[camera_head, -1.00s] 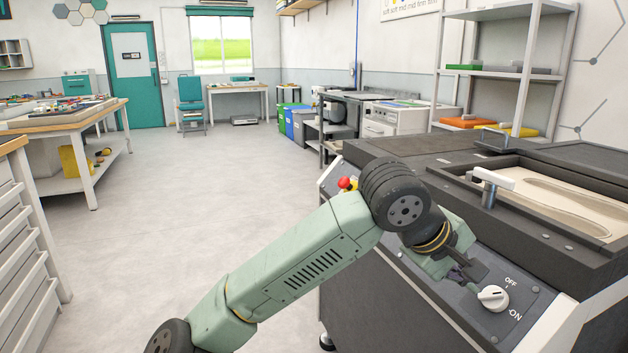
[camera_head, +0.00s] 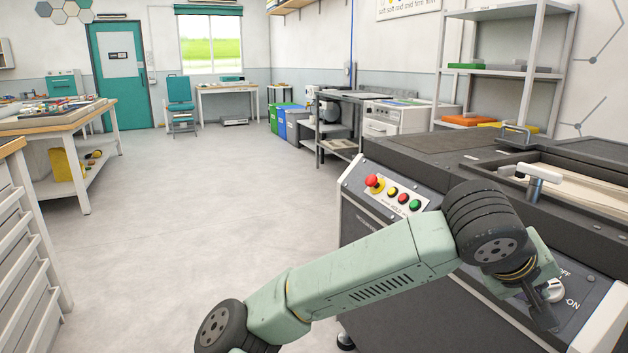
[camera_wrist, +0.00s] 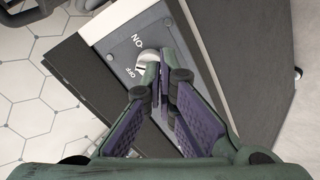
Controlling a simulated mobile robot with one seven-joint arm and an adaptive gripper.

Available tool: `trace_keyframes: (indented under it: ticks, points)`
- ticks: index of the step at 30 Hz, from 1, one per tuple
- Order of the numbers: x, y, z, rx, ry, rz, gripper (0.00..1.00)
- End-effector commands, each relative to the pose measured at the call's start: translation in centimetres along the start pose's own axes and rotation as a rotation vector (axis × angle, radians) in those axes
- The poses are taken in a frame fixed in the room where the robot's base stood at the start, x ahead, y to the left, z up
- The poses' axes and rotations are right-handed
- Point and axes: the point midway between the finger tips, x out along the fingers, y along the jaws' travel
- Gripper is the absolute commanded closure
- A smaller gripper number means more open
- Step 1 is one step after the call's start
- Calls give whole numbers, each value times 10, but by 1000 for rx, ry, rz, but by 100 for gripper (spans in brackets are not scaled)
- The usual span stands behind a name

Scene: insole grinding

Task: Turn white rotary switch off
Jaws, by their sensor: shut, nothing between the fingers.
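The white rotary switch (camera_head: 555,291) sits on the dark sloping front panel of the machine, between its OFF and ON labels. In the head view my gripper (camera_head: 541,312) is in front of the switch and hides its left side. In the wrist view the white knob (camera_wrist: 148,57) shows just beyond my fingertips (camera_wrist: 164,77), partly covered by them. The fingers are shut and hold nothing. They are at the knob's edge; I cannot tell if they touch it. I cannot make out exactly which way the knob points.
The panel also carries a red knob (camera_head: 374,182) and small yellow, red and green buttons (camera_head: 403,198). A white-handled lever (camera_head: 540,174) stands on the machine top. A workbench (camera_head: 60,122) and drawer cabinet (camera_head: 22,260) are at left. The floor between is clear.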

Motion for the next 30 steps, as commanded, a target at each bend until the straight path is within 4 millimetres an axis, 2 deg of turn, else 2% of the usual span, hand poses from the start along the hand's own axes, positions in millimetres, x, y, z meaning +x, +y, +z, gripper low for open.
trace_keyframes:
  ticks: [5,15,21,30]
  points:
    - [14,1,2,4,-3,2,100]
    - [58,-3,3,3,0,-1,100]
    - [69,-1,1,2,-1,0,100]
    - [70,1,1,2,-1,1,100]
